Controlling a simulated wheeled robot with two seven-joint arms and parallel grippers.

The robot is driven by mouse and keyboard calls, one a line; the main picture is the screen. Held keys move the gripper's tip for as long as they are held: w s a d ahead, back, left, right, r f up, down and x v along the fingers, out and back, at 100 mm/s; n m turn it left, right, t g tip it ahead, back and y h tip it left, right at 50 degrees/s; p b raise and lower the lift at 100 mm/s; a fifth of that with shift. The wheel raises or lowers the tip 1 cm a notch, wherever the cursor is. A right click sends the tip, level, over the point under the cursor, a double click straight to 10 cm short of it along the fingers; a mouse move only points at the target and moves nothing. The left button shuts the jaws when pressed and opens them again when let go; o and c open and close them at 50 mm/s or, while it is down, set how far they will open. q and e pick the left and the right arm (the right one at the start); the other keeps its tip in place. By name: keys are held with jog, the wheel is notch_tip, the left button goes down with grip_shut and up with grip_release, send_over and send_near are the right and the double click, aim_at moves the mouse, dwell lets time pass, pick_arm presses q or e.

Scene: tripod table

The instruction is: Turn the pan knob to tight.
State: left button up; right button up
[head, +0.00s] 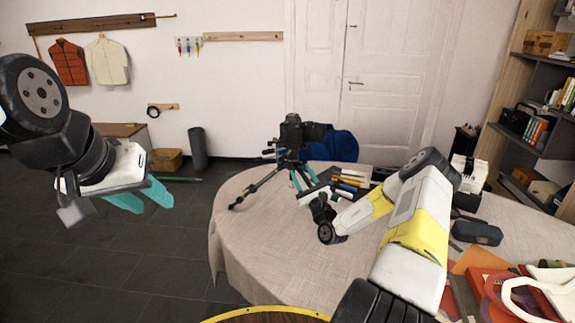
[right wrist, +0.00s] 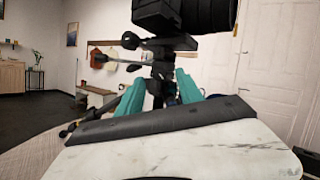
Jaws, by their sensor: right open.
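A black camera (head: 303,132) sits on a tripod (head: 262,187) standing on the round table (head: 235,225). In the right wrist view the camera (right wrist: 185,15) is at the top, above the tripod head (right wrist: 164,62). Dark knobs and a handle (right wrist: 131,41) stick out to the left of the head; I cannot tell which is the pan knob. My right gripper (right wrist: 160,92) is open, its teal fingers apart on either side of the tripod's column below the head; contact cannot be made out. My left gripper (head: 142,198) is open and empty, left of the table.
Pens or markers (head: 348,182) lie behind my right forearm. A dark case (head: 476,232) and red and orange items (head: 490,275) lie on the table at the right. A shelf (head: 540,140) stands at the far right.

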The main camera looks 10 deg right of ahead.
jog(key=v, duration=0.3)
jog(key=shift+s+f, duration=0.15)
jog(key=shift+s, duration=0.2)
